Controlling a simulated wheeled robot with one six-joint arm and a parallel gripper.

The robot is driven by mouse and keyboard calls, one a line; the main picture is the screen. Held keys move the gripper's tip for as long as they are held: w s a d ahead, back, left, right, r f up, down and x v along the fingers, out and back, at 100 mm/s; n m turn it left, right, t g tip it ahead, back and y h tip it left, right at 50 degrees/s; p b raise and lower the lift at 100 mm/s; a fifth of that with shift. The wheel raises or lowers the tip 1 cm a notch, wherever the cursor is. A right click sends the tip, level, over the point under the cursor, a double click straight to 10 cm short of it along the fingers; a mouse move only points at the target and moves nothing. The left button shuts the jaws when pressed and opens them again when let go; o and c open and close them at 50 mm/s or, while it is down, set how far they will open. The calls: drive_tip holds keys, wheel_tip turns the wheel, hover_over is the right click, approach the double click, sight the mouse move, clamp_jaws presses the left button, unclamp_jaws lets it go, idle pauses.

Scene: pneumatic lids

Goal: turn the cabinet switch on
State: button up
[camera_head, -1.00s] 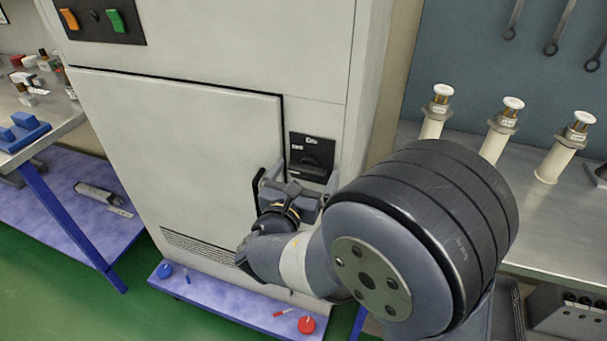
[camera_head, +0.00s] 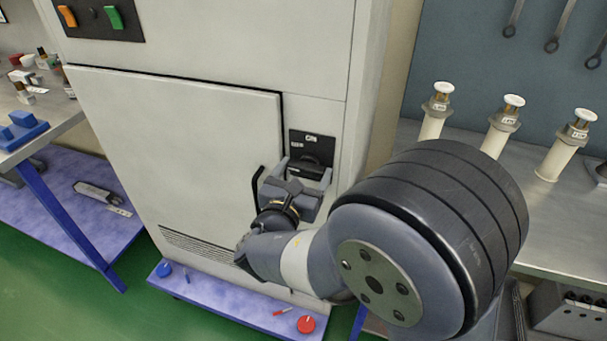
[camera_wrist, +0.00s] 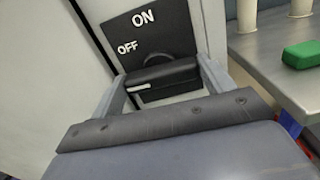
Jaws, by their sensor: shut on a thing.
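The cabinet switch (camera_head: 313,140) is a black plate with a black knob, on the right part of the cabinet front. In the wrist view the plate carries white ON and OFF lettering, ON at the top and OFF to the left. The knob (camera_wrist: 166,74) lies crosswise, and the white mark at its left end points left, on the OFF side. My gripper (camera_wrist: 164,83) is shut on the knob, one finger at each end. In the head view my gripper (camera_head: 302,173) covers the knob's lower part.
A black door handle (camera_head: 257,188) stands close left of my gripper. Orange (camera_head: 67,17) and green (camera_head: 114,18) switches sit higher on the cabinet. Several white-capped cylinders (camera_head: 504,124) stand on the right bench. A red round piece (camera_head: 306,324) lies on the low shelf below.

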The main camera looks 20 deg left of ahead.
drive_tip(key=m+b, duration=0.1)
drive_tip(key=b, duration=0.1)
drive_tip(key=m+b, duration=0.2)
drive_tip(key=b, duration=0.1)
drive_tip(key=shift+f+m+b, duration=0.3)
drive_tip(key=shift+f+b, duration=0.05)
drive_tip(key=shift+f, duration=0.05)
drive_tip(key=m+b, duration=1.1)
drive_tip(key=b, duration=0.6)
drive_tip(key=shift+d, duration=0.1)
drive_tip(key=m+b, duration=0.2)
drive_tip(key=shift+r+m+b, duration=0.15)
drive_tip(key=shift+m+b, duration=0.15)
drive_tip(key=shift+b, duration=0.05)
drive_tip(key=shift+m, duration=0.3)
drive_tip(key=o, duration=1)
drive_tip(key=shift+r, duration=0.1)
drive_tip(key=s, duration=0.3)
drive_tip(key=s+p, duration=0.1)
drive_tip(key=s, duration=0.3)
drive_tip(key=s+a, duration=0.1)
drive_tip(key=s, duration=0.2)
drive_tip(key=shift+s+p, duration=0.3)
drive_tip(key=shift+s, duration=0.1)
